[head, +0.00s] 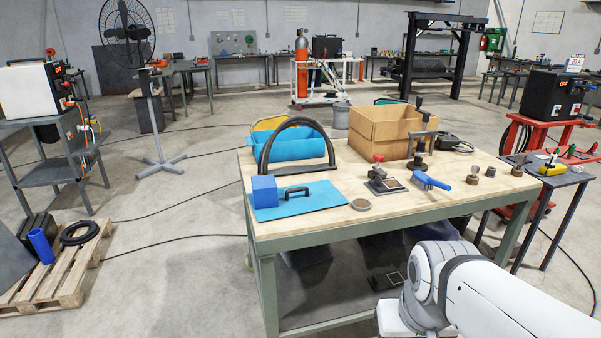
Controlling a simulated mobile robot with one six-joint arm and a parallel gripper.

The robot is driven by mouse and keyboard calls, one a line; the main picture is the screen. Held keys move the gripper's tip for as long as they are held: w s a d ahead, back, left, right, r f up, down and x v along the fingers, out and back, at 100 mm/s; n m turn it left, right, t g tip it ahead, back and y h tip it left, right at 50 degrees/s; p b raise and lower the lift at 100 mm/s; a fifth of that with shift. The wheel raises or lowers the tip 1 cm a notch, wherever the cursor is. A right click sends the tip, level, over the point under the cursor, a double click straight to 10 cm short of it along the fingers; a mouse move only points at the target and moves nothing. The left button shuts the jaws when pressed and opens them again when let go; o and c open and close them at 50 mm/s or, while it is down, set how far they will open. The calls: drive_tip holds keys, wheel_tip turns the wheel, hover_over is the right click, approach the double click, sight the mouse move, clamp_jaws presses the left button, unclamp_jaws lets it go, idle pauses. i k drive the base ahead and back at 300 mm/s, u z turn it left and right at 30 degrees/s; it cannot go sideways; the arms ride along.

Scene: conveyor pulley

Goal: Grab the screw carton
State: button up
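An open brown cardboard carton (376,134) stands upright near the back of the wooden-topped workbench (330,225). It is the only cardboard carton I can make out; its label and contents cannot be read or seen from here. Nothing is touching it from my side. My white arm shows at the lower right, in front of the bench. My gripper is out of view.
On the bench are a blue block (264,191), a blue sheet (312,202), a black hoop (262,160), a blue-handled brush (430,181), a clamp (421,134) and small metal parts. A pallet (60,270) lies at left.

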sight(264, 187)
drive_tip(key=u, duration=0.15)
drive_tip(key=i, duration=1.55)
drive_tip(key=u, duration=0.8)
